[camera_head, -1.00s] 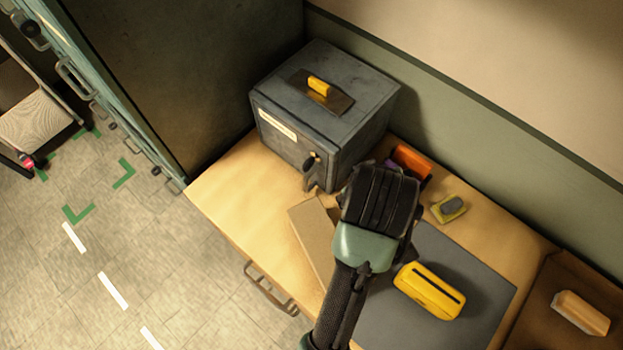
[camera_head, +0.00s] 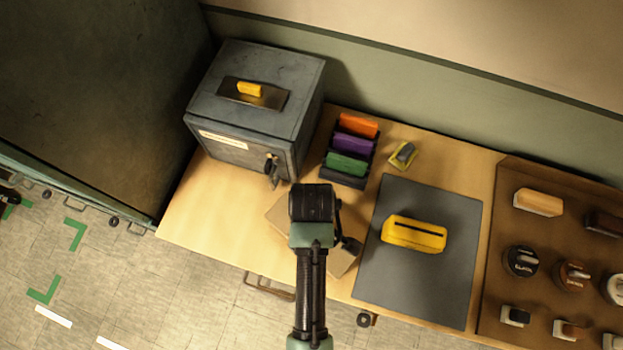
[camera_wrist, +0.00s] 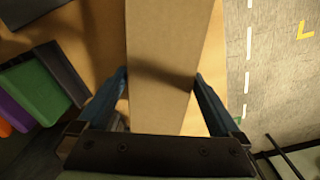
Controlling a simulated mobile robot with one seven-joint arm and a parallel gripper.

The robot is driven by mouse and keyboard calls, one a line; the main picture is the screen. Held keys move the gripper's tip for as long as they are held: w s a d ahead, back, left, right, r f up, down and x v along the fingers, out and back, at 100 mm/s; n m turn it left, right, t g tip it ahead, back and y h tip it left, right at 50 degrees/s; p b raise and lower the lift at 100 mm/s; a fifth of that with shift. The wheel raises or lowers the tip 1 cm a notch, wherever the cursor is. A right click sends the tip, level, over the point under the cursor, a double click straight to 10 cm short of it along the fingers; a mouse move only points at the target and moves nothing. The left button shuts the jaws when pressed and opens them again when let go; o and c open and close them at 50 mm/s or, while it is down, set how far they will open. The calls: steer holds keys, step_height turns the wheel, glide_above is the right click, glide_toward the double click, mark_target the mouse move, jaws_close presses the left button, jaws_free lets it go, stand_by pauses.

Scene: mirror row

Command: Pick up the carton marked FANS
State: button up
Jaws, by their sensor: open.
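A plain brown cardboard carton (camera_head: 281,218) lies on the wooden worktop, mostly hidden under my arm in the head view. No FANS marking shows on the visible faces. In the wrist view the carton (camera_wrist: 170,45) runs up the picture between the blue fingers of my gripper (camera_wrist: 160,78). The gripper is open, with one finger on each side of the carton. I cannot tell whether the fingers touch it. In the head view my wrist (camera_head: 312,205) hides the fingers.
A grey metal box (camera_head: 255,95) stands behind left. A rack of orange, purple and green blocks (camera_head: 348,165) is behind right. A yellow slotted case (camera_head: 413,234) sits on a grey mat (camera_head: 455,280). A brown tray (camera_head: 510,300) with several items is at right.

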steer(key=shift+f+p, duration=0.45)
steer(key=shift+f, duration=1.95)
steer(key=c, duration=1.4)
